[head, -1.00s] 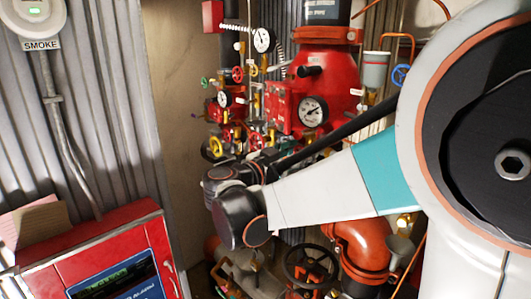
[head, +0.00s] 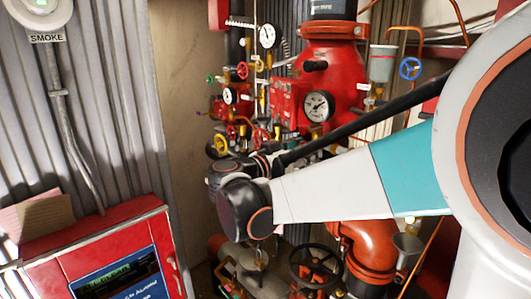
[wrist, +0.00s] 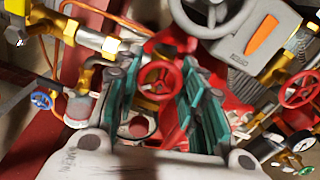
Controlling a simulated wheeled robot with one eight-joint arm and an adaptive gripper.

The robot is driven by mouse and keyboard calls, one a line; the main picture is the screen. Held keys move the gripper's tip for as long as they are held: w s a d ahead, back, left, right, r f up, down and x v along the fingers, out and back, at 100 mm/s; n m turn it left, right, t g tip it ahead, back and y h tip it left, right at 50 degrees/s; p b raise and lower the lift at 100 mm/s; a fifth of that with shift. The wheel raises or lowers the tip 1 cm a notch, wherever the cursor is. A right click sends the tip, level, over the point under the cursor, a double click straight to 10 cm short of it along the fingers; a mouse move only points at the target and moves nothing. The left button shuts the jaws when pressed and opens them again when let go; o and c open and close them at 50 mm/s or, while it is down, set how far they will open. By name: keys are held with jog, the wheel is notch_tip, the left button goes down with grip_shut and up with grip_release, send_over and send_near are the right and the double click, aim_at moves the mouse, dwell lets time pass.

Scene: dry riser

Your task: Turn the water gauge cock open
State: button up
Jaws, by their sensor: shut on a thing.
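In the wrist view my gripper (wrist: 155,95) has its two teal-padded fingers on either side of a small red handwheel (wrist: 160,78). The fingers are shut on this wheel, with its rim and hub showing between them. No label on it is readable, so I cannot tell from the pictures alone whether it is the water gauge cock. The exact contact at the rim is blurred. In the head view the fingers are hidden behind my wrist, which is in front of the lower valves.
A red valve body (head: 335,75) with a white dial gauge (head: 318,106) stands behind my arm. A red cabinet (head: 100,255) stands at lower left. Pipes crowd the area.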

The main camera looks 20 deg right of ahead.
jog(key=n+b, duration=0.1)
jog(key=n, duration=0.4)
jog(key=shift+n+b, duration=0.3)
dwell(0.4)
jog(key=o, duration=1.1)
